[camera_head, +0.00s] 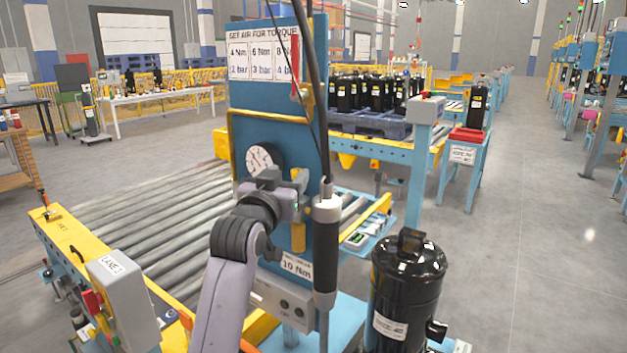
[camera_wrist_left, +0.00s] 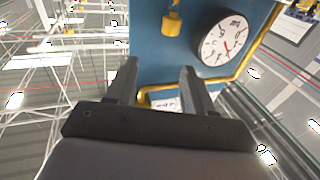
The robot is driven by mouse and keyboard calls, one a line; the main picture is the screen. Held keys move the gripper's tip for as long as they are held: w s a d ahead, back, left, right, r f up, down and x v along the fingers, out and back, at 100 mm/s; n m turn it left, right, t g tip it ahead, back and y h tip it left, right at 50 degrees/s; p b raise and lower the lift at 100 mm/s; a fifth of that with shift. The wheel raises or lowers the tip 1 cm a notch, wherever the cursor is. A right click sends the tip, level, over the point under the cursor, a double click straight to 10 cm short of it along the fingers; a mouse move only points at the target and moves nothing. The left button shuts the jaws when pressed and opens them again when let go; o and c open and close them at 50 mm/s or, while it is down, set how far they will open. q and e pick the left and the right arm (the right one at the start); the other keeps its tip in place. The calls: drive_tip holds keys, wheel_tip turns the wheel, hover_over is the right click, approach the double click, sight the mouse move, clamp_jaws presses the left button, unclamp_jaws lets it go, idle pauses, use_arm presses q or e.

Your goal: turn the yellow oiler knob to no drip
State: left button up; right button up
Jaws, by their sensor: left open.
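A blue panel (camera_head: 270,75) stands ahead with a round white gauge (camera_head: 264,160) and yellow piping (camera_head: 232,135). A yellow part (camera_head: 298,237) sits on the panel below and right of the gauge; it may be the oiler knob. A yellow piece with a narrow stem (camera_wrist_left: 172,22) hangs at the top of the left wrist view, beyond the fingertips. My left gripper (camera_head: 275,180) is in front of the panel, just below the gauge. In the left wrist view its two fingers (camera_wrist_left: 160,68) are apart with nothing between them. My right gripper is not in view.
A grey cylindrical tool (camera_head: 327,240) hangs on a cable just right of my left gripper. A black compressor (camera_head: 408,290) stands at the lower right. A roller conveyor (camera_head: 160,225) runs behind at left, with a control box (camera_head: 122,290) in front. Open floor lies at right.

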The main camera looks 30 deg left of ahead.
sight(295, 173)
use_arm(q)
drive_tip(key=shift+n+g+y, duration=0.3)
drive_tip(key=shift+n+g, duration=0.1)
drive_tip(key=shift+g, duration=0.1)
drive_tip(key=shift+w+a+f+p, duration=0.2)
drive_tip(key=shift+w+a+f, duration=0.2)
drive_tip(key=shift+w, duration=0.65)
drive_tip(key=shift+w+a+f+p, duration=0.2)
drive_tip(key=shift+w+a+f, duration=0.2)
drive_tip(key=shift+w, duration=0.7)
drive_tip(key=shift+w+a+f+p, duration=0.25)
drive_tip(key=shift+w+a, duration=0.25)
drive_tip(key=shift+w, duration=0.55)
clamp_jaws()
